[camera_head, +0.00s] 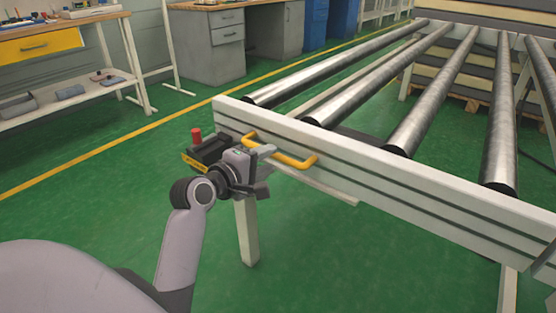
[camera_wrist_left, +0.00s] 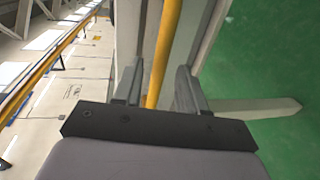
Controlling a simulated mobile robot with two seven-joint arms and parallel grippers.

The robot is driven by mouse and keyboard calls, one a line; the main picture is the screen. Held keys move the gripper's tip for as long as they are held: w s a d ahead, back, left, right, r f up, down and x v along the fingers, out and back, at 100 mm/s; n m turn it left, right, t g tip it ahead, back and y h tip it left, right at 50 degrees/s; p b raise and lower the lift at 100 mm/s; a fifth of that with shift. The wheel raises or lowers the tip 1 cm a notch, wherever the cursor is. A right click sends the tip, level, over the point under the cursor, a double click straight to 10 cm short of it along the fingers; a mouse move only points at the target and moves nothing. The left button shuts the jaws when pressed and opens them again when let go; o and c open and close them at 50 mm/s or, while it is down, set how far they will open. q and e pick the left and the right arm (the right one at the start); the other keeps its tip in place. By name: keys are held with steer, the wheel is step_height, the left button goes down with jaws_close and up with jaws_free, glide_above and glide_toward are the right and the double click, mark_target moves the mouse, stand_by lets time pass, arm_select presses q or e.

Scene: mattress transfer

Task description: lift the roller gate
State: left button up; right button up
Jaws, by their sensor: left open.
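The roller gate (camera_head: 420,198) is a pale beam across the near end of the roller conveyor. A yellow bar handle (camera_head: 296,161) is fixed to its face near the left end. My left gripper (camera_head: 266,168) is at the handle, in front of the beam. In the left wrist view, the yellow handle (camera_wrist_left: 166,48) runs between the two spread fingers of my left gripper (camera_wrist_left: 158,76). The fingers are open, with a gap showing beside the bar. The gripper hides part of the handle in the head view. My right gripper is not in view.
Several metal rollers (camera_head: 435,90) lie behind the gate. A dark box with a red button (camera_head: 196,135) sits beside the gate's left end. A support leg (camera_head: 246,230) stands below. Workbenches are at the back left. Green floor (camera_head: 100,190) is clear at the left.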

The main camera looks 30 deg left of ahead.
mark_target(274, 157)
arm_select(q)
steer(key=shift+b+x, duration=0.55)
steer(key=shift+x, duration=1.6)
jaws_close()
